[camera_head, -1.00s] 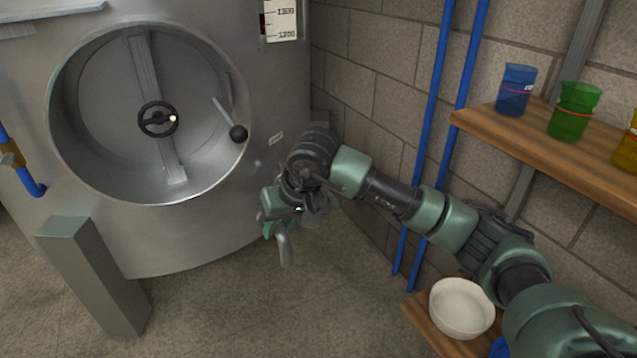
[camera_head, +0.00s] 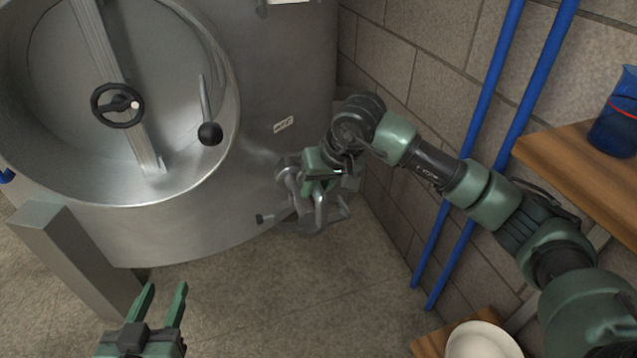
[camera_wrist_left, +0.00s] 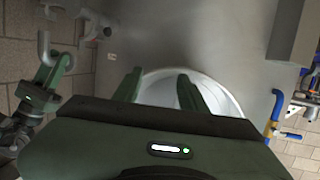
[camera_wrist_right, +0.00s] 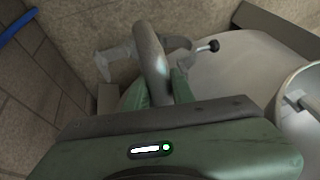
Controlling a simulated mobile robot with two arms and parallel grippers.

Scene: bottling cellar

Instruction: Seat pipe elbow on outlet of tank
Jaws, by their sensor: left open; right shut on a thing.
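My right gripper (camera_head: 333,178) is shut on the grey metal pipe elbow (camera_head: 319,208), near the tank's lower right side. The elbow also shows between its fingers in the right wrist view (camera_wrist_right: 151,62) and at the left of the left wrist view (camera_wrist_left: 45,46). The grey outlet fittings of the tank (camera_head: 288,180) are right behind the elbow, partly hidden by it and the gripper. I cannot tell whether elbow and outlet touch. A black-tipped lever (camera_wrist_right: 209,46) shows by the outlet. My left gripper (camera_head: 166,291) is open and empty, low in front of the tank.
The steel tank (camera_head: 275,85) has a round recessed hatch with a handwheel (camera_head: 117,105). A grey leg (camera_head: 75,260) stands at left. A block wall (camera_head: 425,60), blue pipes (camera_head: 487,100) and a wooden shelf (camera_head: 575,165) bound the right. A white bowl (camera_head: 482,342) sits low right.

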